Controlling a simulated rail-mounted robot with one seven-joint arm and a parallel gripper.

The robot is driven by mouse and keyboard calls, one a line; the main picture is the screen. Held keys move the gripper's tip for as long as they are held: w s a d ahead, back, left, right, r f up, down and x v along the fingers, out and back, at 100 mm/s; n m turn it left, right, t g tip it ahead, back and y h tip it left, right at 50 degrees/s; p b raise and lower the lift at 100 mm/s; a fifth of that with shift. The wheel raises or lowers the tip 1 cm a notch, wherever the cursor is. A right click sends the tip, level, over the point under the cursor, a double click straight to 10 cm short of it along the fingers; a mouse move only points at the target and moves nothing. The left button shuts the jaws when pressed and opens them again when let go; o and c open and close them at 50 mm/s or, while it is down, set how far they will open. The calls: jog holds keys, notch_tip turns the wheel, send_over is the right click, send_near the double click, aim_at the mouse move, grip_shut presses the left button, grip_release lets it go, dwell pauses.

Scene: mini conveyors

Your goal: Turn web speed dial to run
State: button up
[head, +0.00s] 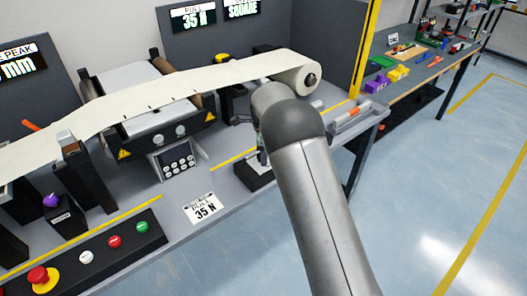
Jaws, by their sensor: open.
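I cannot tell for certain which part is the web speed dial, as no dial label is readable. Two round pale knobs (168,135) sit on the front of the roller machine (150,112). A purple knob (50,200) stands by a small labelled black block (64,217) at the left. My arm reaches up from the bottom right and bends over the bench. My gripper (262,152) shows only as a small part beside the arm, above a low black box (255,178). Its fingers are mostly hidden; it is open, and nothing shows in it.
A white web (215,75) runs across the bench to a roll (297,78) at the right. A button panel (130,255) with a red mushroom button (38,276) lies front left. Open floor lies right.

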jog(key=c, duration=1)
jog(key=shift+o, duration=0.2)
